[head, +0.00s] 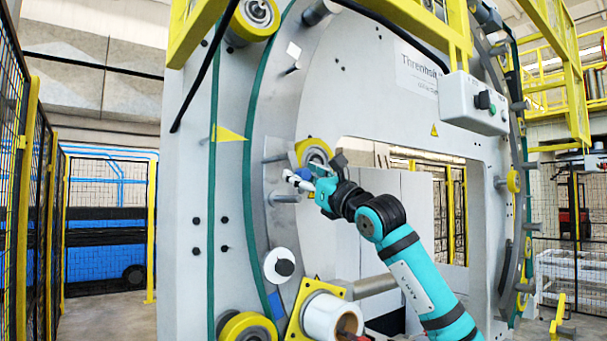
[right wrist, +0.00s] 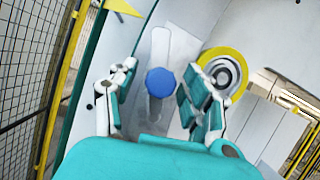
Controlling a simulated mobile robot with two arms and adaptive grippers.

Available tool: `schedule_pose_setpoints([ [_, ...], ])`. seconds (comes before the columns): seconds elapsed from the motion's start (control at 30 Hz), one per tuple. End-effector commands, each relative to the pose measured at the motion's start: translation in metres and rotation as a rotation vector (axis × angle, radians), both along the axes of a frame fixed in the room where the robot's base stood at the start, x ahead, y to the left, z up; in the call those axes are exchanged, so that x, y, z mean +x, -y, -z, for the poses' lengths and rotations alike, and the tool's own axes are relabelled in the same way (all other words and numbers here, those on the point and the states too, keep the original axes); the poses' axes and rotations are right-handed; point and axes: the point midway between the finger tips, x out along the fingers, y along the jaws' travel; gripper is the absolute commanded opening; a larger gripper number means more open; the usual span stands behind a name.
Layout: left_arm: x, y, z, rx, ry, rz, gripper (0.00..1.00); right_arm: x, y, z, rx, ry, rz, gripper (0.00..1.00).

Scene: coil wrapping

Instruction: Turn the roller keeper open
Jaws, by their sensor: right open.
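The roller keeper is a grey lever (right wrist: 160,52) with a round blue knob (right wrist: 160,82), seen in the right wrist view against the pale machine face. My right gripper (right wrist: 157,95) is open, with one finger on each side of the knob and gaps visible between. In the head view the right gripper (head: 304,182) reaches the machine ring just below a yellow-rimmed roller (head: 316,152). The blue knob (head: 304,173) shows there only in part, behind the fingers. The same roller is right of the gripper in the wrist view (right wrist: 224,72). My left gripper is not in view.
A white roll (head: 322,316) in a yellow bracket sits low on the ring, beside a white disc with a black knob (head: 281,266). A control box (head: 475,104) hangs at upper right. A mesh fence (head: 36,180) stands at left. Several pegs stick out of the ring.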

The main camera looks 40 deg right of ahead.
Motion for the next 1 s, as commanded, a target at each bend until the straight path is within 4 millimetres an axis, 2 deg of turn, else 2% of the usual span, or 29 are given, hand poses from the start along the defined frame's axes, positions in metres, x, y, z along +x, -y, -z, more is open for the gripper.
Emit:
schedule_pose_setpoints([
  [0.07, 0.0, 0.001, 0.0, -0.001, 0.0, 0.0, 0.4, 0.0, 0.0, 0.0, 0.0, 0.0, 0.0, 0.47],
  [0.43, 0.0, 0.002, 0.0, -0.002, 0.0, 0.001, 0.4, 0.0, 0.0, 0.0, 0.0, 0.0, 0.0, 0.0],
  [0.8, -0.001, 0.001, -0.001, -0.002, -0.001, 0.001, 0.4, -0.001, 0.001, 0.0, -0.004, 0.0, 0.001, 0.0],
  [1.0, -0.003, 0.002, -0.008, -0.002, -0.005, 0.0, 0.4, -0.01, 0.013, -0.002, -0.049, -0.008, 0.004, 0.0],
])
